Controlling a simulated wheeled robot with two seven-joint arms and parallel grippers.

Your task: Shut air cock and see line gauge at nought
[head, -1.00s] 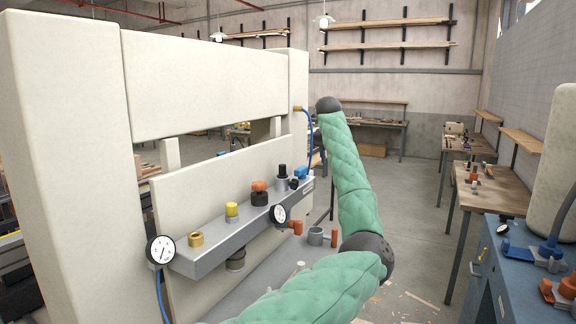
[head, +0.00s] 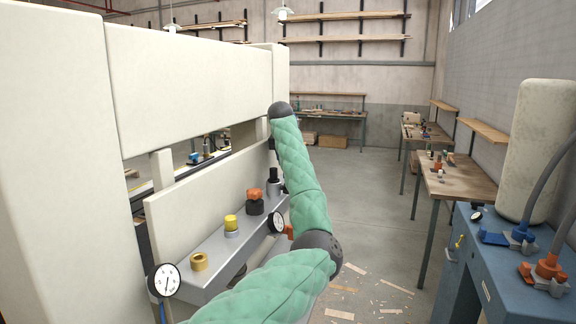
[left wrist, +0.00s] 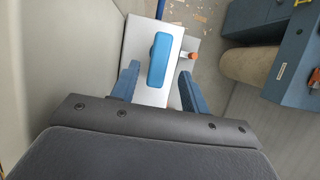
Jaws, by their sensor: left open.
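My left gripper (left wrist: 158,88) is open in the left wrist view, its two blue fingers apart. A blue lever-like handle (left wrist: 160,58), perhaps the air cock's, lies ahead of and between the fingertips, over a pale grey surface; I see no contact. In the head view my green-sleeved arm hides this handle and the gripper. A round white gauge (head: 165,280) is at the near end of the grey rail. A second gauge (head: 277,222) stands farther along, beside the arm. Both dials are too small to read surely. My right gripper is not in view.
The rail (head: 213,262) carries a brass fitting (head: 199,262), a yellow knob (head: 231,222) and an orange-topped valve (head: 255,194). An orange handle (left wrist: 190,56) is right of the blue one. A blue bench (head: 507,270) stands at right; the floor between is open, with scraps.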

